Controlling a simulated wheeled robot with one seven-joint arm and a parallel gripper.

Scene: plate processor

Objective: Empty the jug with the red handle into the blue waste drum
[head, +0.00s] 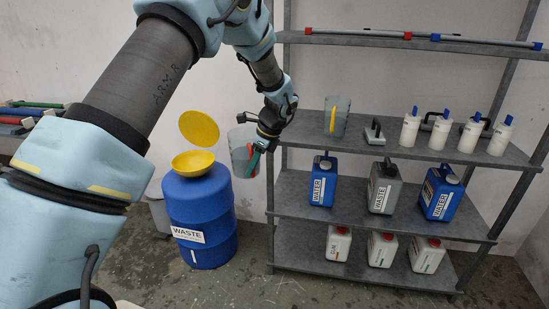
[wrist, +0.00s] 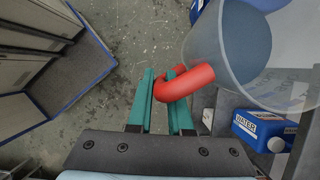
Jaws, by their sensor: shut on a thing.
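The translucent grey jug (head: 239,148) hangs in the air just right of the blue waste drum in the head view. It looks slightly tilted, not tipped over. Its red handle (wrist: 188,84) shows clearly in the wrist view, where the jug body (wrist: 290,60) is at upper right. A dark blue-grey disc shows inside the jug, seemingly its contents. My gripper (head: 254,160) is shut on the red handle with its green fingers (wrist: 161,82). The blue waste drum (head: 206,218) stands on the floor with a yellow funnel (head: 193,163) on top and a raised yellow lid (head: 199,128) behind.
A grey shelf rack (head: 400,150) stands right of the jug, close to my wrist. Floor in front of the rack is clear.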

